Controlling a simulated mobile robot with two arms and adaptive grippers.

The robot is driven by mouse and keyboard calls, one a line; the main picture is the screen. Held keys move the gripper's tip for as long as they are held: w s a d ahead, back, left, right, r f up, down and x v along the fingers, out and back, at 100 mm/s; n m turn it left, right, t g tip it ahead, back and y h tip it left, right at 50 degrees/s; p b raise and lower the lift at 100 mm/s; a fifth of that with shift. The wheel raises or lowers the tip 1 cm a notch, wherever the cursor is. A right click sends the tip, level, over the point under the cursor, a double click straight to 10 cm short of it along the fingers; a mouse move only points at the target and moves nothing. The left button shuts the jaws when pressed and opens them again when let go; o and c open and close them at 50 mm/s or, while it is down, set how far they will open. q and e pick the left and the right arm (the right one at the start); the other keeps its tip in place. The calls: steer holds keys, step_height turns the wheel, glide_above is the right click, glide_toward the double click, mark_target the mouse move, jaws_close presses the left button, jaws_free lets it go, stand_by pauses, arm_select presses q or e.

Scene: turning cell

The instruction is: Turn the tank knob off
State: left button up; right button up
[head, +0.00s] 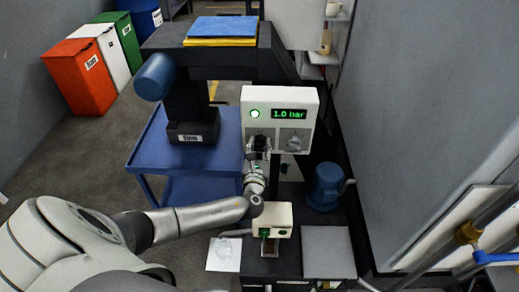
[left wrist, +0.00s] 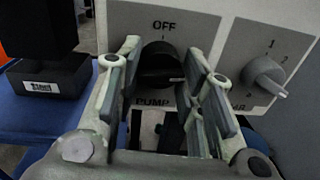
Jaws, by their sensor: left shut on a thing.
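The control box (head: 306,99) is white with a lit green light and a green display that reads "1.0 bar". A black knob (left wrist: 160,66) on its grey plate has "OFF" printed above it and "PUMP" below it. A small white mark shows on the knob's lower right. My left gripper (head: 258,152) is at the box's lower left; in the left wrist view its fingers (left wrist: 163,58) are on both sides of the black knob, shut on it. The fingers hide parts of the plate. A grey knob (left wrist: 264,76) with numbers around it is to the right, clear of the fingers. My right gripper is not in view.
A blue cart (head: 163,135) stands left of the box, with a dark stand (head: 190,130) on it. A blue cylinder (head: 324,187) stands below the box on the right. A small white box (head: 272,220) is below the gripper. A grey wall panel (head: 440,110) closes the right side.

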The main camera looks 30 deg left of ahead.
arm_select(q)
steer(key=n+b, duration=0.3)
steer(key=n, duration=0.1)
steer(key=n+b, duration=0.8)
steer(key=shift+f+y, duration=0.4)
steer(key=n+b, duration=0.4)
steer(key=n, duration=0.1)
steer(key=shift+d+r, duration=0.1)
steer(key=shift+r, duration=0.1)
steer(key=shift+y, duration=0.3)
steer(key=o, duration=1)
steer(key=shift+r, duration=0.1)
steer(key=v, duration=1.2)
